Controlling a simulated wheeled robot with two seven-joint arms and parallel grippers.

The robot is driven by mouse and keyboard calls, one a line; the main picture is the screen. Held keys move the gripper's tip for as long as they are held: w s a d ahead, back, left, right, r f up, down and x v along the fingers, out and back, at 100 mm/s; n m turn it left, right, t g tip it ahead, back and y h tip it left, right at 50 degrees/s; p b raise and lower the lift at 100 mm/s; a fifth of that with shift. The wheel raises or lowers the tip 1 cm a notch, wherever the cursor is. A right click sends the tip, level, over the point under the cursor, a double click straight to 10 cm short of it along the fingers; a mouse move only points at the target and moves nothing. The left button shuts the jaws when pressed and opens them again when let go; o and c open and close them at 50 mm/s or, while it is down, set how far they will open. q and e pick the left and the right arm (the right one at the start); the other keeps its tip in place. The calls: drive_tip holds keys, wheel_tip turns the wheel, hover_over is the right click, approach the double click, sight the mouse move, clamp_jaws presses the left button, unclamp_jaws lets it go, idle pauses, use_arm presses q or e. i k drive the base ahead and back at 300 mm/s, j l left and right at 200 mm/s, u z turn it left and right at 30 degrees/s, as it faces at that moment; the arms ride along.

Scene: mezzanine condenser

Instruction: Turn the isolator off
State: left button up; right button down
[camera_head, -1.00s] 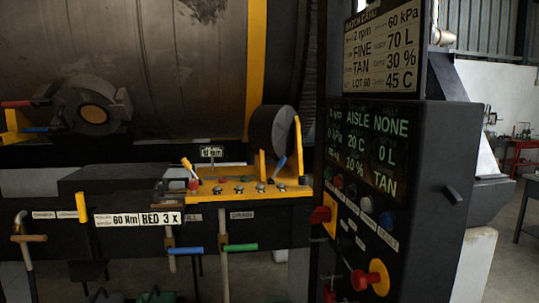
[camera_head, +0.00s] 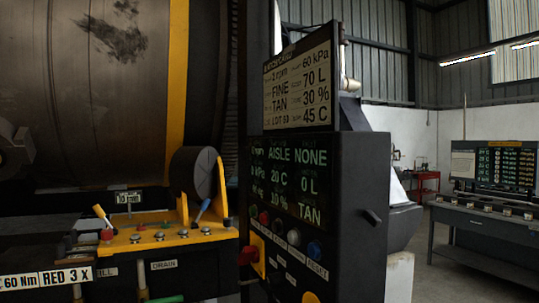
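A red handle (camera_head: 247,256) on a yellow plate (camera_head: 258,254) sits at the lower left of the dark control cabinet (camera_head: 345,190); it looks like the isolator, but I cannot read a label on it. The handle sticks out to the left of the plate. Its exact turn position is hard to tell from this angle. Another yellow part (camera_head: 310,297) is cut off by the bottom edge, below the buttons. Neither of my grippers is in view.
A large drum (camera_head: 100,90) and a yellow valve shelf (camera_head: 150,237) stand left. A console desk (camera_head: 480,215) stands right, with open floor before it.

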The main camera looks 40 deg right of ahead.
sight(248, 254)
drive_tip(key=i+j, duration=0.75)
drive_tip(key=j, duration=0.15)
drive_tip(key=z, duration=1.95)
